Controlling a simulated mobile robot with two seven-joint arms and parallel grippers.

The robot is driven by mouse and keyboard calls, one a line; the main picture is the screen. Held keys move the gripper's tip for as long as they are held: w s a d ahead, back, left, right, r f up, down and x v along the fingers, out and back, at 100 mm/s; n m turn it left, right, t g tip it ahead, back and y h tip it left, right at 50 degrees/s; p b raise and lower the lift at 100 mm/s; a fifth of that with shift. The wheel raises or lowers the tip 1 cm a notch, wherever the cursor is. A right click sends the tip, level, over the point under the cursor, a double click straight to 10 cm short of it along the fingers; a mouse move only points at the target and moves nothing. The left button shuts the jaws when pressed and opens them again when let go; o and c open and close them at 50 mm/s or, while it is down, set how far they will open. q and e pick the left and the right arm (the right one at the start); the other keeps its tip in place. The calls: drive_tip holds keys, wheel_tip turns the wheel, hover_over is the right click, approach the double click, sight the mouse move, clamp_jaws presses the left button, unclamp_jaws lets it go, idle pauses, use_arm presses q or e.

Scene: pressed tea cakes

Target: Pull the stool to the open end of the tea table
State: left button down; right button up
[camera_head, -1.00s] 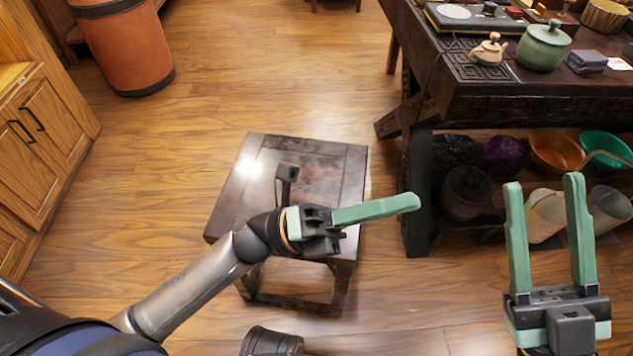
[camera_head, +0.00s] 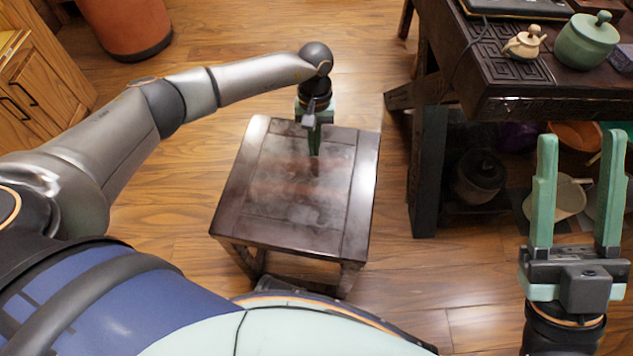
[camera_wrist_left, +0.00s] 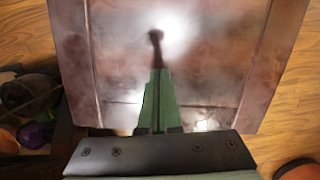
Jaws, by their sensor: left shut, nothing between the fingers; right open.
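The stool (camera_head: 290,190) is a dark brown wooden square stool standing upright on the floor, left of the tea table. My left gripper (camera_head: 315,150) is shut and empty, pointing down over the far part of the stool's top; I cannot tell whether its tips touch the top. In the left wrist view the stool top (camera_wrist_left: 205,65) fills the middle, with the shut green fingers (camera_wrist_left: 157,75) over it. The dark carved tea table (camera_head: 540,100) stands at the right. My right gripper (camera_head: 578,190) is open and empty, in front of the table's lower shelf.
A wooden cabinet (camera_head: 45,85) and an orange bin (camera_head: 125,25) are at the left. Bare floor lies around the stool.

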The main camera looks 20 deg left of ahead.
sight(312, 203)
use_arm(q)
drive_tip(key=s+d, duration=0.1)
drive_tip(key=s, duration=0.2)
drive_tip(key=s+d, duration=0.1)
drive_tip(key=s, duration=0.3)
drive_tip(key=s+d, duration=0.2)
drive_tip(key=s, duration=0.1)
drive_tip(key=shift+s+p, duration=0.35)
drive_tip(key=shift+s+d+f+b, duration=0.2)
drive_tip(key=shift+s+f+b, duration=0.05)
drive_tip(key=shift+f+b, duration=0.4)
drive_tip(key=shift+f, duration=0.15)
drive_tip(key=shift+f, duration=0.1)
